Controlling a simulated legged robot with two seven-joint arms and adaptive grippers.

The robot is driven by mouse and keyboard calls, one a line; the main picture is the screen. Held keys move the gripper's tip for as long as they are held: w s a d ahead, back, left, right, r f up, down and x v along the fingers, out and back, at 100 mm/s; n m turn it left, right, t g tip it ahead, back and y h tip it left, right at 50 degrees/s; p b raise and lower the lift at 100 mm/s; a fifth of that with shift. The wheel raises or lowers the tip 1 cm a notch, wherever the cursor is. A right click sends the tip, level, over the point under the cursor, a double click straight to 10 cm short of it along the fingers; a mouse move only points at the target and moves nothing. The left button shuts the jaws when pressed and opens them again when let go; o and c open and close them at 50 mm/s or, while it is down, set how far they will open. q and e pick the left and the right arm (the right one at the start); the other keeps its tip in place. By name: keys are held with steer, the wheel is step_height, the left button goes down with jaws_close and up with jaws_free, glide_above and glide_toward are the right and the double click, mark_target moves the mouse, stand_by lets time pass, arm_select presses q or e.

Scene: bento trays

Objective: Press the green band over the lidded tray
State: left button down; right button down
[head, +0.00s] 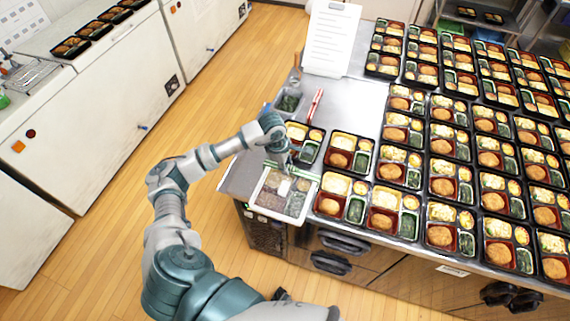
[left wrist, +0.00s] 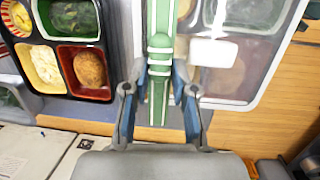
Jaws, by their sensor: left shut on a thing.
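The lidded tray (head: 259,204) sits at the near left corner of the metal table, with a clear lid over several compartments and a white patch on top. It also shows at the upper right of the left wrist view (left wrist: 262,88). The green band (left wrist: 160,75), with white stripes, runs upright in that view along the tray's left side. My left gripper (left wrist: 158,105) is shut on the band. In the head view, my left gripper (head: 283,155) is just beyond the tray's far edge. I cannot tell whether the band touches the lid. My right gripper is not in view.
An open bento (head: 299,134) stands close beyond the gripper, and rows of open bentos (head: 440,170) fill the table to the right. A grey bin of greens (head: 290,103), a red-handled tool (head: 314,105) and a clipboard (head: 331,40) lie further back. The floor at left is clear.

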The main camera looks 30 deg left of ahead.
arm_select(q)
steer(key=shift+a, duration=0.1)
stand_by(0.3)
steer(key=shift+f, duration=0.2)
steer(key=shift+f+b, duration=1.4)
steer(key=shift+a+f, duration=0.1)
stand_by(0.3)
steer(key=shift+c, duration=1.5)
jaws_free()
steer(key=shift+r+p, duration=2.1)
steer(key=shift+r, duration=1.95)
